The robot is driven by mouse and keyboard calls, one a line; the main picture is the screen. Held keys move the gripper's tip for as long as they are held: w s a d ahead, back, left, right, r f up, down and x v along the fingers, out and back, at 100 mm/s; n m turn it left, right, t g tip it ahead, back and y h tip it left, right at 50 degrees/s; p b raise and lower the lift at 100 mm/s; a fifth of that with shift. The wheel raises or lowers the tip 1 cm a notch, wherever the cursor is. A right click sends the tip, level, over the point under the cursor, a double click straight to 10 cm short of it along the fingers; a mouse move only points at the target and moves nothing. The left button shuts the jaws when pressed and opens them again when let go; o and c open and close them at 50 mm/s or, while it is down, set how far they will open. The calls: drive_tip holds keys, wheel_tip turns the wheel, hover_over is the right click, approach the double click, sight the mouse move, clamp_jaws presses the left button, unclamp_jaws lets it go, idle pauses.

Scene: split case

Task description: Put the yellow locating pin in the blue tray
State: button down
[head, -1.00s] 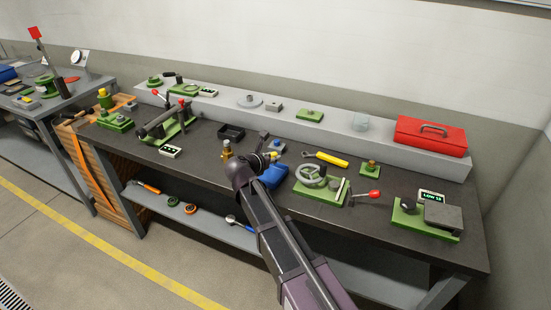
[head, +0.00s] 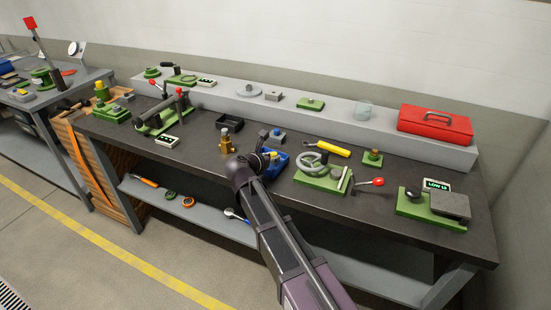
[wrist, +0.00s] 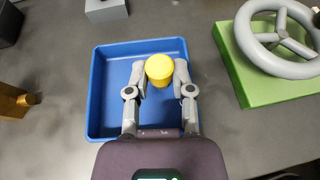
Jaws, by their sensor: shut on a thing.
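The yellow locating pin (wrist: 159,69) is between the fingertips of my gripper (wrist: 161,80), which is shut on it. In the wrist view the pin's round top is seen from above, inside the outline of the blue tray (wrist: 98,92). Its lower end is hidden, so I cannot tell whether it touches the tray floor. The visible tray floor is empty. In the head view my gripper (head: 268,155) is over the blue tray (head: 281,161), which is partly hidden behind my arm.
A green base with a grey handwheel (wrist: 268,62) stands close right of the tray. A brass fitting (head: 229,143) and a black tray (head: 240,123) are to the left. A grey block (wrist: 105,8) sits behind. A yellow-handled tool (head: 328,148) lies behind the handwheel.

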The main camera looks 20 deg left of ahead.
drive_tip(key=shift+f+b, duration=0.6)
idle(0.5)
drive_tip(key=shift+c, duration=2.1)
unclamp_jaws()
drive_tip(key=shift+r, duration=0.15)
